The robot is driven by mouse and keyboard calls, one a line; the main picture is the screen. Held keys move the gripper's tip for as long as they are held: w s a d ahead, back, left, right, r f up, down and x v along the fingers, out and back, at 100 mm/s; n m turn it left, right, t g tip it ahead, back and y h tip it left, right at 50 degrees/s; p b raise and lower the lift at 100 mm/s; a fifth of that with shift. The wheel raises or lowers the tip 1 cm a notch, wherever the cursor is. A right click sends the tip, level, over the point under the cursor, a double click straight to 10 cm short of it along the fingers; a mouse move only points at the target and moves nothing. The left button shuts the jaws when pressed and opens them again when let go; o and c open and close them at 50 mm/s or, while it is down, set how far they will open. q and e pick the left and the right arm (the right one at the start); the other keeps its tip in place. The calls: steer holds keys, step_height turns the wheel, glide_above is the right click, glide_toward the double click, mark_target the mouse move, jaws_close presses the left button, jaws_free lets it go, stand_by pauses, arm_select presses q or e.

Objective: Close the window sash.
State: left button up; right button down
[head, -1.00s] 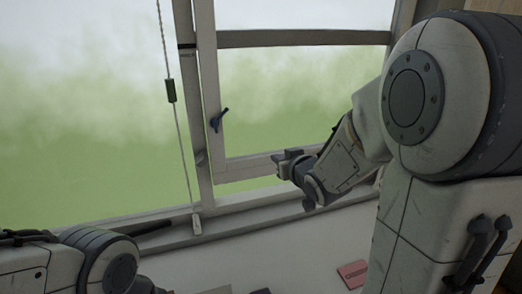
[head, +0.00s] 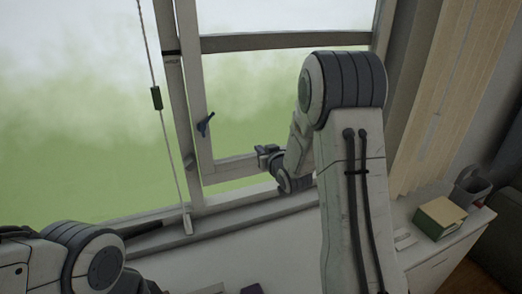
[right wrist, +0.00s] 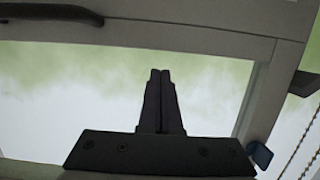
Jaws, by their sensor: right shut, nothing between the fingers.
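The window sash (head: 204,139) is a pale frame around glass with a blue handle (head: 204,124) on its left stile. It stands ajar, with a strip of outside showing below its bottom rail. My right gripper (head: 263,150) is in front of the sash's lower part, near the bottom rail. In the right wrist view, my shut, empty right fingers (right wrist: 160,74) lie over the glass, between the sash's rail (right wrist: 165,36) and the blue handle (right wrist: 260,155). I cannot tell whether they touch the sash.
A pull cord with a dark toggle (head: 156,98) hangs left of the sash. The sill (head: 235,212) runs below. At right, a white cabinet (head: 440,254) holds a green-and-tan box (head: 440,217) and a grey bin (head: 470,187), beside blinds (head: 440,100).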

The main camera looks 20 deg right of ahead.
steer(key=shift+f, duration=0.8)
step_height(320, 180, down, 17)
steer(key=b, duration=1.7)
steer(key=shift+f, duration=0.2)
steer(key=shift+s, duration=0.1)
steer(key=shift+a, duration=0.1)
